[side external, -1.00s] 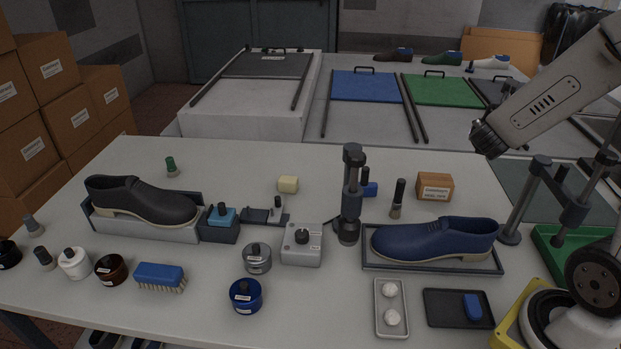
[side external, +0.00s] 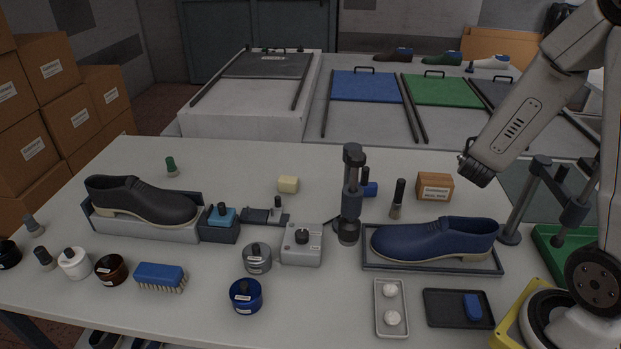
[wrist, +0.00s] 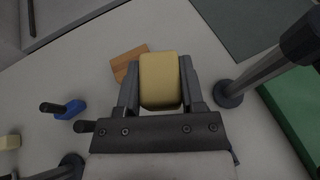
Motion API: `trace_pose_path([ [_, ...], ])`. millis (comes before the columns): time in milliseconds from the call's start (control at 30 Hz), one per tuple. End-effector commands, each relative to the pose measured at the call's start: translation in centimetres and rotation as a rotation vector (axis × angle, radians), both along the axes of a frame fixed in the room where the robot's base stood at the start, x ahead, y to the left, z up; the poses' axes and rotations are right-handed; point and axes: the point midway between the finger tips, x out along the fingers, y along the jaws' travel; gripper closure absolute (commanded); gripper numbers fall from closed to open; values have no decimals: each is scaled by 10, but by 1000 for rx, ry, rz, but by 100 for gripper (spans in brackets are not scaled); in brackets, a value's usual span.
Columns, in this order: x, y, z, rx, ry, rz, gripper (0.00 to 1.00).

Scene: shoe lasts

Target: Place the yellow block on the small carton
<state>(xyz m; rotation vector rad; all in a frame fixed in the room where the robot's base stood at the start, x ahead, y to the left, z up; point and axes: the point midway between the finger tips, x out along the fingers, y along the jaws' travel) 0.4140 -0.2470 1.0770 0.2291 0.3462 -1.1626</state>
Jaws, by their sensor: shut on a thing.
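My gripper (wrist: 160,82) is shut on a yellow block (wrist: 160,80), which sits between its two fingers in the wrist view. The small carton (side external: 435,187) is a brown box with a white label, standing on the table behind the blue shoe. In the wrist view the carton (wrist: 127,63) lies below the block and is partly hidden by the block and the left finger. Its visible part is to the block's left. In the side view the dark end of my arm is above and right of the carton; I cannot make out the held block there.
A dark post stand (side external: 512,220) stands close on the right. The blue shoe (side external: 435,240) lies in a tray in front of the carton. A dark bottle (side external: 398,198) is left of the carton. A pale yellow block (side external: 288,184) lies farther left.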

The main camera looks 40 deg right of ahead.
Motion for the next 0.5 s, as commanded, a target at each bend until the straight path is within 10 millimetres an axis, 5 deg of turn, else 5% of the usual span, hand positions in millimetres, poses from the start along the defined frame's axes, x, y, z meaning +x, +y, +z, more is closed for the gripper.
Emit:
trace_pose_path([
  [500, 53, -32, -29, 1, 2, -1, 100],
])
